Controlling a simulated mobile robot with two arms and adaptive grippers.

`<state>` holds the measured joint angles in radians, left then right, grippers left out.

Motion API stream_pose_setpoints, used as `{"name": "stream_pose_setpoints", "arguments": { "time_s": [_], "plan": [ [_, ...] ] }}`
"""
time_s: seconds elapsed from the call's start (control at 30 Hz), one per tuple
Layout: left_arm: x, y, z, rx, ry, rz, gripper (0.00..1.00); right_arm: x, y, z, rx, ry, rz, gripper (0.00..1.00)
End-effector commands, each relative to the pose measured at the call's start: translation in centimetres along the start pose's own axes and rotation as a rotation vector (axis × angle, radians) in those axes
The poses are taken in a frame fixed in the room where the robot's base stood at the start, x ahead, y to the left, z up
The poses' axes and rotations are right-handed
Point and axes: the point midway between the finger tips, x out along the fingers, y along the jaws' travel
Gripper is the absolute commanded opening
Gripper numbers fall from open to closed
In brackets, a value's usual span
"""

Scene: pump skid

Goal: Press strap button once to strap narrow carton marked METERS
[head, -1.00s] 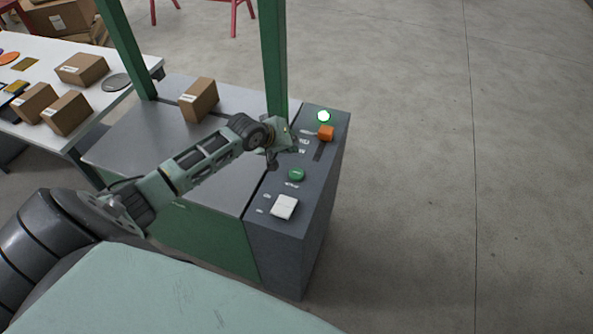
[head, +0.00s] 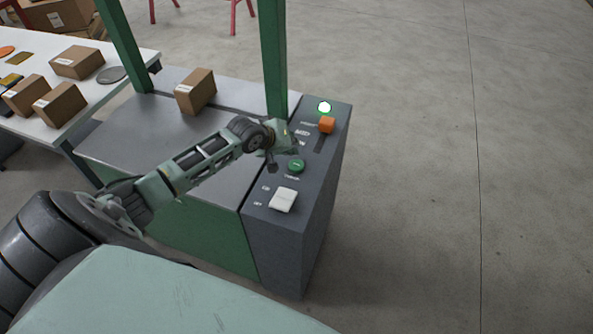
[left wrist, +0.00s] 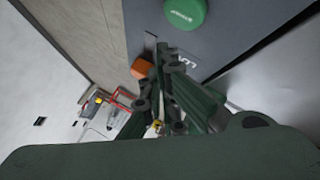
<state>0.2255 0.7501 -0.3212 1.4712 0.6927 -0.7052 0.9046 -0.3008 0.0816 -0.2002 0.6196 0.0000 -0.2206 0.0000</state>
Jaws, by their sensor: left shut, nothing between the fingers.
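A brown carton (head: 195,91) with a pale label stands on the strapping machine's grey top (head: 150,130), by the green arch; its print is too small to read. The control panel (head: 290,238) carries a round green button (head: 296,166), also at the top of the left wrist view (left wrist: 185,12). My left gripper (head: 273,164) is shut and empty, just left of the green button and apart from it. In the left wrist view its closed fingers (left wrist: 162,70) lie over the panel, hiding part of the lettering. My right gripper is not in view.
Green arch posts (head: 273,55) rise behind my gripper. A white table (head: 120,53) with several cartons stands left. Floor at right is clear.

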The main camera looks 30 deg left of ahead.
Motion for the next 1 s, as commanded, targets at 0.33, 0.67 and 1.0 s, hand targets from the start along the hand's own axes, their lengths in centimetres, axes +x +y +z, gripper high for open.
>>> {"name": "stream_pose_setpoints", "arguments": {
  "time_s": [0.33, 0.67, 1.0],
  "plan": [
    [2.3, -1.7, 1.6, -0.001, 0.000, 0.000, 0.00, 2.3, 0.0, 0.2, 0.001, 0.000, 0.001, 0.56],
    [2.3, -1.7, 1.6, -0.001, 0.000, 0.000, 0.00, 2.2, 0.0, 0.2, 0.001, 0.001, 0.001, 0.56],
    [2.3, -1.7, 1.7, -0.001, -0.001, 0.000, 0.00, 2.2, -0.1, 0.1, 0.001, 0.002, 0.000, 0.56]
  ]
}}
